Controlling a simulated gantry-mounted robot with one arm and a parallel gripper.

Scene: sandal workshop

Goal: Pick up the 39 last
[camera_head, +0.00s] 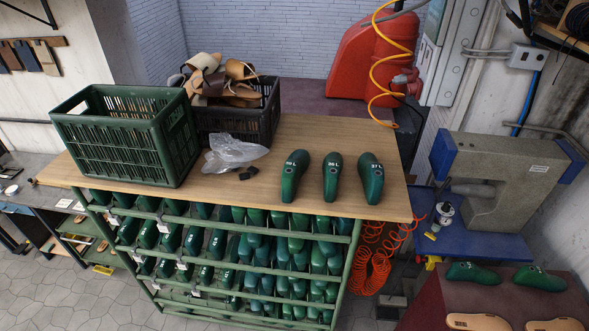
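Three dark green shoe lasts stand in a row on the right part of the wooden tabletop (225,192). Each has small white lettering near its top. The left one (293,178) seems to read 39 L and leans slightly to the right at its far end. The middle last (332,178) seems to read 38 L. The right last (371,178) seems to read 37 L. The lettering is small, so the numbers are not fully certain. The lasts stand apart from each other, with bare wood between them. My gripper is not in view.
A crumpled plastic bag (232,153) lies left of the lasts. Racks of green lasts (220,243) fill the space below. A grey-blue machine (500,175) stands right.

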